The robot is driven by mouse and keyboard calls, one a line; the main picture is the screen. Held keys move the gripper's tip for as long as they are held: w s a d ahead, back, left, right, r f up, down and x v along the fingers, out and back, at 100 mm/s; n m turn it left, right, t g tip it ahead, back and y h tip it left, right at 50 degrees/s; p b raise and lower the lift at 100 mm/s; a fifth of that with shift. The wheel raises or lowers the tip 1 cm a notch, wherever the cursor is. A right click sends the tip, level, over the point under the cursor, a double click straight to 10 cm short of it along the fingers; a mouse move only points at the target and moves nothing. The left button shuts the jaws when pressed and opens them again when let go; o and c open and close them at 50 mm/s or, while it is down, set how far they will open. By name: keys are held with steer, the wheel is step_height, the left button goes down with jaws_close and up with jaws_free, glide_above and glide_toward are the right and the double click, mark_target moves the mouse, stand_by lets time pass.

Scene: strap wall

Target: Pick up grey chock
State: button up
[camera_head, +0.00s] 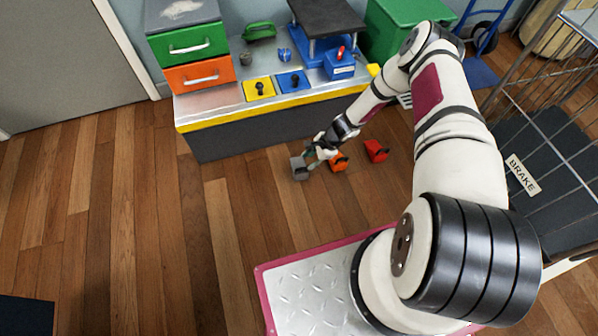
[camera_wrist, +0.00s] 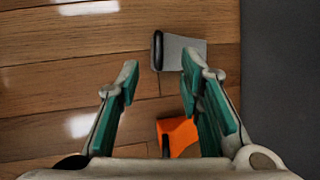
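The grey chock (camera_head: 298,168) lies on the wooden floor in front of the workbench. In the wrist view the grey chock (camera_wrist: 182,50) is a grey wedge with a black handle on its left end. My gripper (camera_head: 312,156) is low near the chocks, just beside the grey one in the head view. In the wrist view my gripper (camera_wrist: 160,70) is open and empty, its green-padded fingers apart. The right fingertip overlaps the chock's near edge in the picture; whether it touches cannot be told.
An orange chock (camera_head: 338,162) lies close by on the right; in the wrist view the orange chock (camera_wrist: 178,134) is partly behind the right finger. A red chock (camera_head: 376,151) lies farther right. The workbench (camera_head: 230,135) stands behind. Floor to the left is clear.

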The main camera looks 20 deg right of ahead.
mark_target(304, 169)
steer(key=shift+b+x, duration=1.75)
steer(key=shift+x, duration=1.6)
steer(key=shift+s, duration=0.15)
jaws_close()
